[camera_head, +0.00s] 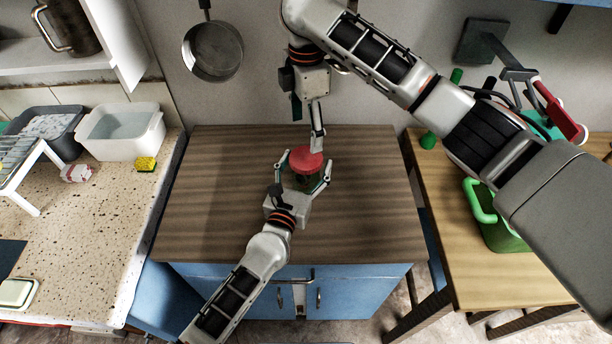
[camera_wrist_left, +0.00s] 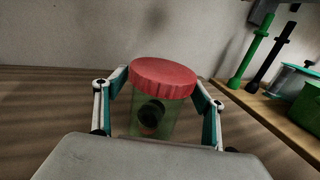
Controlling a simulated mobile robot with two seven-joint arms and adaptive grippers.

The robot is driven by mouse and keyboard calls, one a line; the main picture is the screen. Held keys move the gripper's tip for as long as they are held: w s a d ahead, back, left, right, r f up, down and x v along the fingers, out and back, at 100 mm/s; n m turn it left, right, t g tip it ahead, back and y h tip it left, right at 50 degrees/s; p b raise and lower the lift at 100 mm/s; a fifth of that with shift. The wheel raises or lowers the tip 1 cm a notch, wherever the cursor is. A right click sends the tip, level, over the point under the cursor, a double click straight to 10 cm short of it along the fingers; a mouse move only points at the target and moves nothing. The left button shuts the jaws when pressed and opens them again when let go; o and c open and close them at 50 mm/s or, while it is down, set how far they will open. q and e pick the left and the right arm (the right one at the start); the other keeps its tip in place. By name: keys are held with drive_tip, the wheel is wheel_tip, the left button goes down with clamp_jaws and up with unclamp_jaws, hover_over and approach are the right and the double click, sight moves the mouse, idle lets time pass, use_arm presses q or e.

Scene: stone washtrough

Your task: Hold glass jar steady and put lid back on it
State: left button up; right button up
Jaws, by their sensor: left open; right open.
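The green-tinted glass jar (camera_wrist_left: 152,118) stands upright on the wooden top of the blue cabinet, with a dark round thing visible inside. The red lid (camera_head: 304,161) sits on the jar's mouth and looks level in the left wrist view (camera_wrist_left: 163,78); whether it is tightened cannot be told. My left gripper (camera_head: 306,170) is open, with one finger on each side of the jar; contact is unclear. My right gripper (camera_head: 308,132) is open just above and behind the lid, one fingertip close to its far edge. The lid hides most of the jar in the head view.
The wooden cabinet top (camera_head: 225,200) is otherwise clear. At left, a speckled counter holds a white tub (camera_head: 120,135) and a yellow sponge (camera_head: 146,164). At right, a wooden table carries a green basket (camera_head: 490,225). A pan (camera_head: 212,52) hangs on the wall behind.

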sight(306, 157)
use_arm(q)
drive_tip(key=shift+c, duration=0.5)
clamp_jaws()
use_arm(e)
drive_tip(key=n, duration=2.7)
drive_tip(key=shift+f, duration=4.05)
